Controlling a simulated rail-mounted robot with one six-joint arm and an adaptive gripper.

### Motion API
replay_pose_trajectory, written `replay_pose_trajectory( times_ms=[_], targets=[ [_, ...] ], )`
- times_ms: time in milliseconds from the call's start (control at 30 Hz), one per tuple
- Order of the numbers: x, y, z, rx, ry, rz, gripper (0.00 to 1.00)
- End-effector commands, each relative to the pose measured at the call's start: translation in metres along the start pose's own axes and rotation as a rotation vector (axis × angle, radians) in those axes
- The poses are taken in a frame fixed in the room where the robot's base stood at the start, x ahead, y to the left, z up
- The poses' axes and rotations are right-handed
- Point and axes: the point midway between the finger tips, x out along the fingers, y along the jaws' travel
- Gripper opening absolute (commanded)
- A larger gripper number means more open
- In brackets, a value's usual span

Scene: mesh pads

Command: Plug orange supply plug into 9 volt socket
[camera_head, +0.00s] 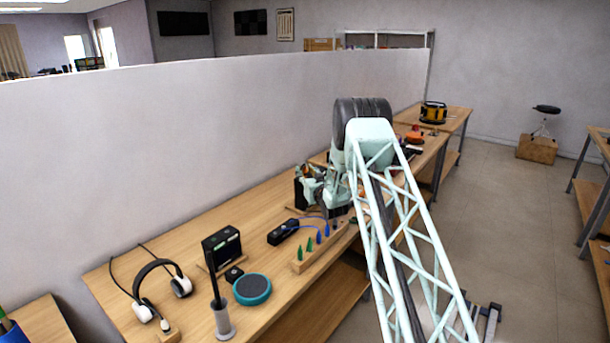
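My gripper (318,192) is over the middle of the wooden bench, low behind the pale green lattice of my arm. Its fingertips are small and partly covered, so I cannot tell whether it is open or shut, or whether it holds anything. A wooden rack (300,266) with green plugs (309,245) and blue plugs (319,238) stands below it at the front edge. A black box (283,232) with a blue cable lies to the left of the gripper. I cannot make out the orange supply plug or the 9 volt socket; my arm hides part of this area.
On the bench (190,220) are headphones (150,290), a dark upright device (222,248), a teal-rimmed round speaker (252,289) and a grey holder with a black rod (223,320). A white partition (200,125) runs along the back.

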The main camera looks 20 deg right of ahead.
Motion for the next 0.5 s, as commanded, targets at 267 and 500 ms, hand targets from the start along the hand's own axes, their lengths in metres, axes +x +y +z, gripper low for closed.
replay_pose_trajectory(
  times_ms=[267, 500],
  targets=[
    [0.0004, -0.0002, -0.0004, 0.0, 0.0, 0.0, 0.27],
    [0.0003, -0.0002, -0.0005, 0.0, 0.0, 0.0, 0.27]
  ],
)
